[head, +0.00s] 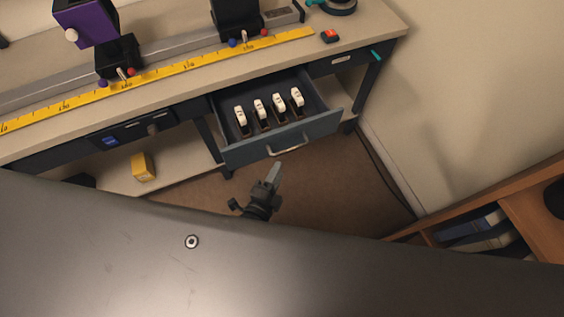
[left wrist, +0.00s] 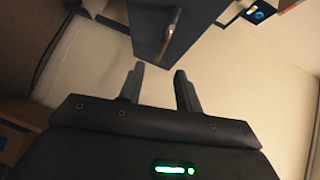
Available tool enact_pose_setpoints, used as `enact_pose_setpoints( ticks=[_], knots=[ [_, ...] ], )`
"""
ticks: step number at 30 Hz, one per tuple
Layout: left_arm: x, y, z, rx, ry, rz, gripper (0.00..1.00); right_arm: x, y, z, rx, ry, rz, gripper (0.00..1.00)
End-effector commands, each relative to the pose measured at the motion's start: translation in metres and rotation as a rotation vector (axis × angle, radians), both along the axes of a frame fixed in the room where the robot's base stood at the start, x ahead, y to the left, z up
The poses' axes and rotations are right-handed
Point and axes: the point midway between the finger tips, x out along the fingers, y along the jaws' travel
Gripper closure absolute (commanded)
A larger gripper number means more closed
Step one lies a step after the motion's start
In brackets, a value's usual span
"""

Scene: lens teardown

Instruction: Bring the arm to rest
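My left gripper (head: 270,178) is just in front of the open drawer (head: 318,127), below its handle (head: 288,147) in the head view. In the left wrist view the two fingers of the left gripper (left wrist: 158,76) stand apart with nothing between them. The drawer front (left wrist: 150,25) and its metal handle (left wrist: 172,35) show just beyond the fingertips, with a visible gap. My right gripper is in neither view.
The drawer holds several white-topped pieces (head: 260,109). The bench (head: 370,22) above carries a yellow ruler (head: 190,66) and a purple-backed device (head: 88,22). A yellow box (head: 143,167) sits on the lower shelf. A wooden shelf unit (head: 530,215) stands at right. Brown floor lies between.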

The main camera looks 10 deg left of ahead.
Motion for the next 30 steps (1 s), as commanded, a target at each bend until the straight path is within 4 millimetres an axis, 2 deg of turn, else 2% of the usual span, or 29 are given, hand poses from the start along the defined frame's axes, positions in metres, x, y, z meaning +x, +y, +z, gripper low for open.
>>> enact_pose_setpoints(
  ticks=[4, 21, 26, 28, 29, 30],
  knots=[
    [-0.007, 0.002, 0.001, -0.001, 0.001, 0.000, 0.66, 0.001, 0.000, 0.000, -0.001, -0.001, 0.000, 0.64],
    [-0.007, 0.002, 0.001, -0.004, 0.001, 0.001, 0.66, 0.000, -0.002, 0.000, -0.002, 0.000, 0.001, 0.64],
    [-0.008, 0.000, -0.001, -0.136, 0.045, 0.015, 0.66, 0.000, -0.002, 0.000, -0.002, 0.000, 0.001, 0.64],
    [-0.015, -0.005, -0.022, -0.257, 0.134, 0.018, 0.66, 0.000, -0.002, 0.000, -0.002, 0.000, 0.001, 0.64],
    [-0.021, -0.007, -0.040, -0.311, 0.193, 0.025, 0.66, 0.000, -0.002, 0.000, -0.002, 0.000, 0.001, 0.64],
    [-0.031, -0.006, -0.071, -0.379, 0.289, 0.044, 0.66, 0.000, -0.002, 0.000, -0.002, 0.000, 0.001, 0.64]
  ],
)
